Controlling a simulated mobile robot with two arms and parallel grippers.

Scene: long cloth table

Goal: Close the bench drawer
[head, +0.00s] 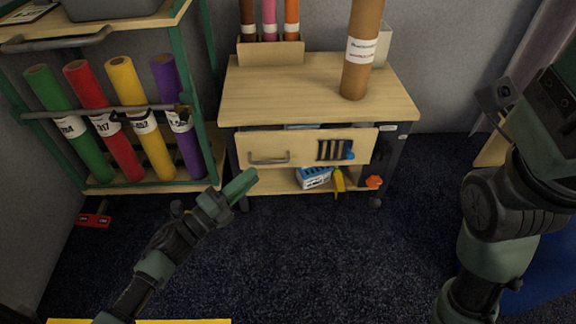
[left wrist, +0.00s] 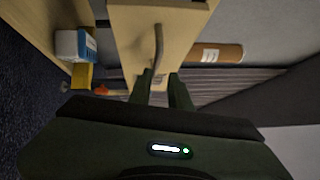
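The bench (head: 310,90) has a light wooden top. Its drawer (head: 300,147) stands partly pulled out, with a gap showing above the front panel. The drawer's grey bar handle (head: 268,160) is on the left of the front. In the left wrist view the handle (left wrist: 158,50) points toward my fingers. My left gripper (head: 243,186) is just below and left of the handle. Its two green fingers (left wrist: 160,78) are apart with nothing clearly held; whether they touch the handle I cannot tell. My right arm is at the right edge; its fingers do not show.
A brown tube (head: 361,50) stands on the bench top beside a holder (head: 270,54) of coloured tubes. A blue and white box (head: 313,178) sits on the lower shelf. A rack with coloured rolls (head: 123,120) stands at left.

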